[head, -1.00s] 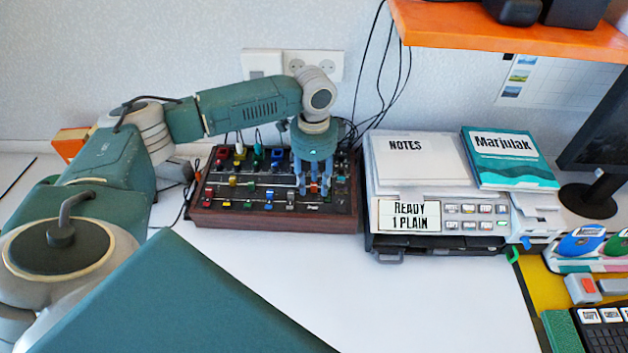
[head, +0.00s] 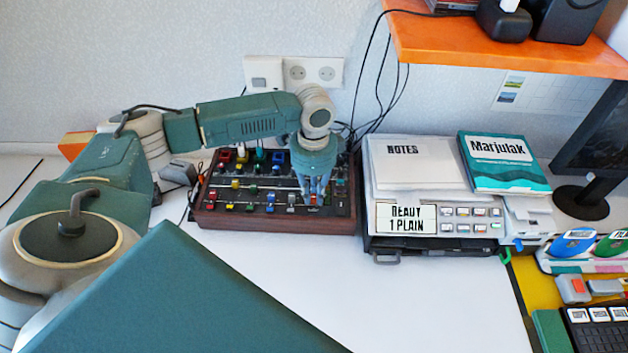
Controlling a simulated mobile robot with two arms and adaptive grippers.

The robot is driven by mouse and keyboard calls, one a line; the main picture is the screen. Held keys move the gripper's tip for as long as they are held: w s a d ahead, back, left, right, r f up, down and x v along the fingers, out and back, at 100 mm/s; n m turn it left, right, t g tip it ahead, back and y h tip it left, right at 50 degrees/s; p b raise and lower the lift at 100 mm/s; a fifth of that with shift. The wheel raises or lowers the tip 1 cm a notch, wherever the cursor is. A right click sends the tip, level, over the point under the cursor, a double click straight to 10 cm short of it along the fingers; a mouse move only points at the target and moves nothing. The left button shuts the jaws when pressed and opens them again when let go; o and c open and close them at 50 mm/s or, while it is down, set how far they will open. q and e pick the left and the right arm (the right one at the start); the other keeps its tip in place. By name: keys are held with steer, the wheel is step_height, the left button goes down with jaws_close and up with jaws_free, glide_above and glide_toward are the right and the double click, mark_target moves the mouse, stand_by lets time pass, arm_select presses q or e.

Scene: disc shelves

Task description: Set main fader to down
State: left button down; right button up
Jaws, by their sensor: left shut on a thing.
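The mixer (head: 285,222) is a dark panel in a wooden case on the white desk, with several coloured knobs and fader caps. My left gripper (head: 314,195) points down over the right part of the panel. It is shut on a red fader cap, the main fader (head: 313,200), near the front end of the panel. The fingers hide most of that cap and its slot. My right gripper is not in view.
A printer (head: 440,225) with notes and a teal book (head: 504,162) on top stands just right of the mixer. An orange shelf (head: 500,40) hangs above at the right. The white desk in front is clear.

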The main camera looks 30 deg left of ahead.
mark_target(313, 197)
arm_select(q)
steer(key=c, duration=1.6)
jaws_free()
steer(key=shift+c, duration=0.2)
step_height(313, 197, up, 12)
steer(key=shift+s, duration=0.1)
